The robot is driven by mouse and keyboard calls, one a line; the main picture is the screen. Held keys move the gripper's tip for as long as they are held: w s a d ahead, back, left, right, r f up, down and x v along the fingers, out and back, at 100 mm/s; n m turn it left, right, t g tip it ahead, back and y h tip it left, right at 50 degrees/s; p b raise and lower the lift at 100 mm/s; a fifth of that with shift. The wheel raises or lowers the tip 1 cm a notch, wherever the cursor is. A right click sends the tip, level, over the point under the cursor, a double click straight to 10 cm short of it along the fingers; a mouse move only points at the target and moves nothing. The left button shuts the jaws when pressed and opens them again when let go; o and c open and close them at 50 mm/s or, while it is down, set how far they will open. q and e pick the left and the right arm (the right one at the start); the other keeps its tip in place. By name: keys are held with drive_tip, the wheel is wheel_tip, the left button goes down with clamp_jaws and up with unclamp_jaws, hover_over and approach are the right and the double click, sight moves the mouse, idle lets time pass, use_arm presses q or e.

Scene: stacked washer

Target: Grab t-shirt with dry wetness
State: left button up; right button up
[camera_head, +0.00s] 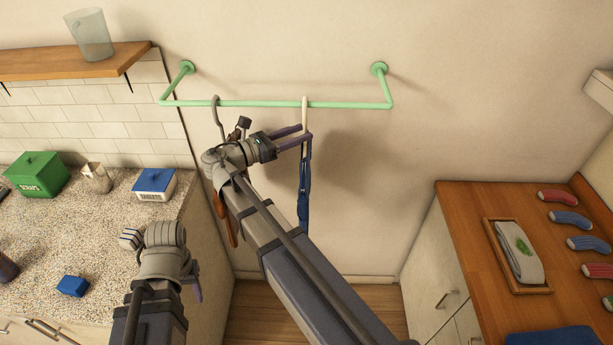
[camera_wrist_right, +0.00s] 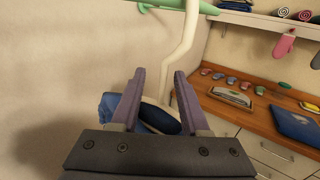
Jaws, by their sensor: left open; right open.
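A blue garment (camera_head: 304,188) hangs edge-on from a white hanger (camera_head: 305,112) on the green wall rail (camera_head: 270,104). It also shows as blue cloth in the right wrist view (camera_wrist_right: 158,116), below the white hanger (camera_wrist_right: 178,52). I cannot tell its wetness. A brown-orange garment (camera_head: 230,222) hangs from a grey hanger (camera_head: 217,115) to the left, mostly hidden by my right arm. My right gripper (camera_head: 304,137) is open, its fingers on either side of the blue garment's top; contact is unclear. My left gripper (camera_head: 194,284) is low at the left, open and away from the garments.
A wooden counter (camera_head: 463,240) at right holds several socks and a tray (camera_head: 517,255) with folded cloth. Bare wall lies right of the blue garment.

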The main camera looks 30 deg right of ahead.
drive_tip(key=shift+s+d+f+b, duration=0.1)
drive_tip(key=shift+d+f+b, duration=0.1)
drive_tip(key=shift+d, duration=1.1)
drive_tip(key=shift+s+d+f+b, duration=0.1)
drive_tip(key=shift+d+f+b, duration=0.05)
drive_tip(key=shift+d, duration=1.1)
drive_tip(key=shift+w, duration=0.1)
clamp_jaws()
